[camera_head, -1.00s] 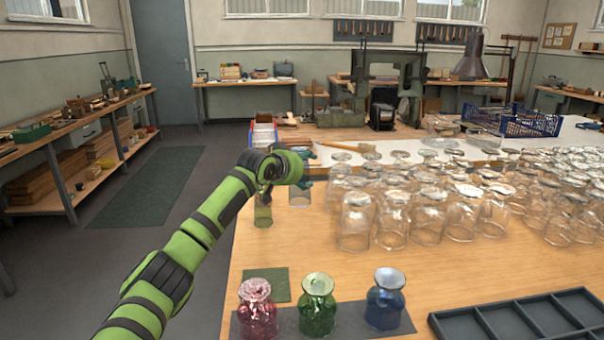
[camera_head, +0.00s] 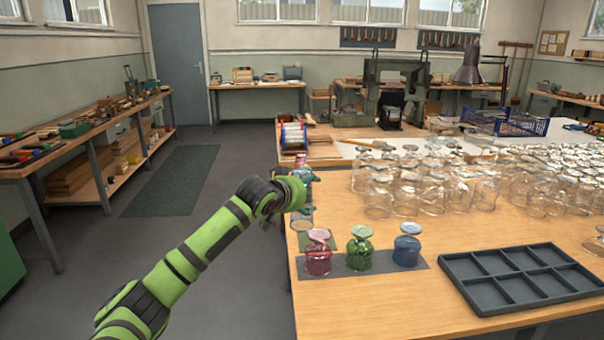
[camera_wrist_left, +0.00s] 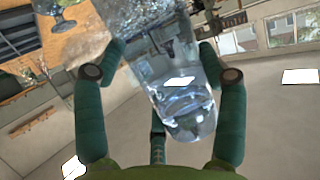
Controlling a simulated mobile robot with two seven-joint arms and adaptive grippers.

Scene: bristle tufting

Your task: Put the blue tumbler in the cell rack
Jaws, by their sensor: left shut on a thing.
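My left gripper (camera_wrist_left: 165,85) is shut on a clear, faintly bluish glass tumbler (camera_wrist_left: 185,100), which lies tilted between its fingers in the left wrist view. In the head view the left gripper (camera_head: 302,185) is over the table's left edge, where the arm hides most of the held glass. A blue glass vessel (camera_head: 407,247) with a flared top stands on a dark mat, to the right of a green one (camera_head: 360,250) and a pink one (camera_head: 318,255). The dark grey cell rack (camera_head: 462,268) lies at the right front, its visible cells empty. My right gripper is out of view.
Many clear upturned glasses (camera_head: 440,180) crowd the back and right of the table. A blue crate (camera_head: 515,122) stands farther back. Bare wood lies between the mat and the glasses.

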